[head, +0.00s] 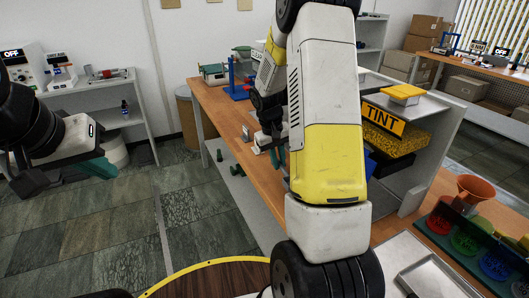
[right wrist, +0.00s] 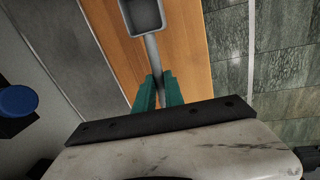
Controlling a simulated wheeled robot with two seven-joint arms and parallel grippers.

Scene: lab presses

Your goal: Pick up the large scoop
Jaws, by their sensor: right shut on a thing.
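The large scoop shows in the right wrist view, with a grey square pan (right wrist: 146,16) at the top and a straight grey handle (right wrist: 153,55) running down from it. The teal fingers of my right gripper (right wrist: 158,92) are shut on the handle. The pan shows above the wooden table top; whether it touches the wood is unclear.
The wooden bench (head: 215,100) extends behind my right arm, with a blue press (head: 238,82) at its far end. A shelf with a TINT sign (head: 383,120) stands to the right. A metal tray (head: 432,278) and an orange funnel (head: 476,188) are at the front right.

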